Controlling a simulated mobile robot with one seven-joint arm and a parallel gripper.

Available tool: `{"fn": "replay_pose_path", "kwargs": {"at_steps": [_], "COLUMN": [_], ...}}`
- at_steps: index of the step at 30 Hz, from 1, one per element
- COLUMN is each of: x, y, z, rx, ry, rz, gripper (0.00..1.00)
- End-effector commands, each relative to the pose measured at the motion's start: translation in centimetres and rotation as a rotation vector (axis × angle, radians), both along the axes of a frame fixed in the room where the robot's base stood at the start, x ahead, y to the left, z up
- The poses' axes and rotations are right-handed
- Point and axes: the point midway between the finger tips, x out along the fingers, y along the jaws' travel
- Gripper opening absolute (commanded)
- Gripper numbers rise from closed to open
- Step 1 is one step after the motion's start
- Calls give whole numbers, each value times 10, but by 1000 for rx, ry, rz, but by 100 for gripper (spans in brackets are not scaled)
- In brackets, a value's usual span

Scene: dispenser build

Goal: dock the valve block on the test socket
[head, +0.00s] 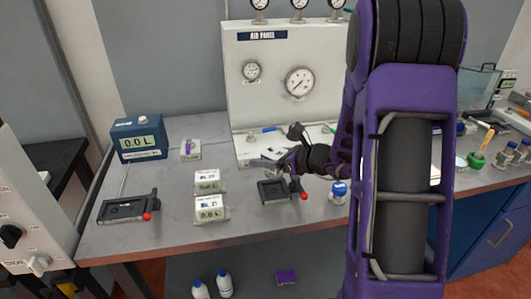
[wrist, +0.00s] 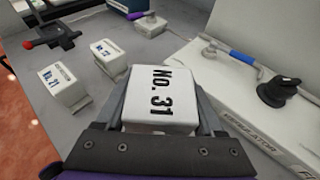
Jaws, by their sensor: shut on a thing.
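My gripper (wrist: 161,118) is shut on a white block marked No. 31 (wrist: 148,118), which sits between its fingers; its underside is hidden. In the head view my gripper (head: 284,168) is near the front of the air panel, just above and behind a black fixture with a red knob (head: 274,192). A second such black fixture (head: 125,208) lies at the left of the bench; a black fixture with a red knob also shows at the top left of the wrist view (wrist: 52,34). I cannot tell which fixture is the test socket.
Two more white numbered blocks (head: 207,181) (head: 209,208) stand between the fixtures. A blue meter (head: 138,140) and a small white piece with a purple part (head: 190,151) stand behind. The air panel (head: 240,80) has a projecting base with a blue handle (wrist: 243,60) and black knob (wrist: 278,92).

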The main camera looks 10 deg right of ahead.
Motion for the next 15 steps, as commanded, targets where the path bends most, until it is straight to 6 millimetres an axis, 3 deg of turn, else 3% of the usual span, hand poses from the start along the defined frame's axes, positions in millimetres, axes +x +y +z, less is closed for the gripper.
{"fn": "replay_pose_path", "kwargs": {"at_steps": [15], "x": [0], "y": [0], "z": [-48], "rx": [1], "ry": [-2], "rz": [1], "gripper": [0]}}
